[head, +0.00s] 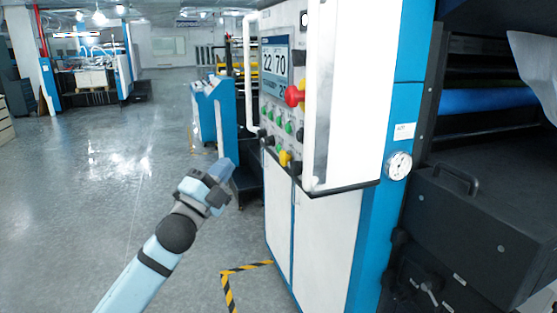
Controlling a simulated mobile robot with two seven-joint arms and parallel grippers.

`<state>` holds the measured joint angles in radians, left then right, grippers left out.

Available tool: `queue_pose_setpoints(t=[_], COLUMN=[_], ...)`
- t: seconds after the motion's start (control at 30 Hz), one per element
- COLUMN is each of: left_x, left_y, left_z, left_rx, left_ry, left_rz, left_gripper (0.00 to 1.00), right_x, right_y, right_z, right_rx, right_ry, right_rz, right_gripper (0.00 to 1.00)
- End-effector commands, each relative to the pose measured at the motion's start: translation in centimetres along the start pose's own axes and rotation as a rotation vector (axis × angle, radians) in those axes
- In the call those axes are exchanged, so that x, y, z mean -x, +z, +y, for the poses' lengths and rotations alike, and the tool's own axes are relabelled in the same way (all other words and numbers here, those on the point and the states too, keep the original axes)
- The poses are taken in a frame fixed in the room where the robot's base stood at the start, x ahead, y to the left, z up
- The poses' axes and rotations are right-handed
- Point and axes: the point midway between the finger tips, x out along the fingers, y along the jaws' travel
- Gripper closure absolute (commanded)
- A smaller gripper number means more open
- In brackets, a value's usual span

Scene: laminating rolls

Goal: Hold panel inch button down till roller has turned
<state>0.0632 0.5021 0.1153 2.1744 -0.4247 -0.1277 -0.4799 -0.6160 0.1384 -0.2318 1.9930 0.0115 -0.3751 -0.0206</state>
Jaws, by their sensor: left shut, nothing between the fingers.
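The control panel (270,108) stands upright on the near side of a white and blue machine, seen at a steep angle. It carries a red mushroom button (294,95), several green buttons (278,121), black knobs and a yellow control (285,158) low down. I cannot tell which is the inch button; labels are too small to read. My left gripper (224,169) is shut and empty, left of the panel and apart from it in the picture. A blue roller (488,100) shows inside the machine at the right; whether it turns cannot be told. My right gripper is out of view.
A white vertical handle bar (250,75) stands out at the panel's left edge. A white housing (345,90) juts out right of the panel. A gauge (399,165) and a black box with a handle sit farther right. Yellow-black tape marks the floor; the left floor is clear.

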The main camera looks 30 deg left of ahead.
Motion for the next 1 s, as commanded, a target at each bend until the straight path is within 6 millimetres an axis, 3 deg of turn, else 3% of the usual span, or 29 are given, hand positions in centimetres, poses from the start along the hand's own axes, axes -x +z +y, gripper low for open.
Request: queue_pose_setpoints(t=[0.37, 1.0], left_x=[-0.6, -5.8], left_y=[-0.5, -4.2], left_z=[0.5, 4.3], left_rx=[0.004, 0.003], left_ry=[0.0, 0.001], left_rz=[-0.001, -0.001], left_gripper=[1.0, 1.0], right_x=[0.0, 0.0], right_y=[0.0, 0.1], right_z=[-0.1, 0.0], right_rx=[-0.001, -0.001], right_ry=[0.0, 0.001], right_rz=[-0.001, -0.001], right_gripper=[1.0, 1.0])
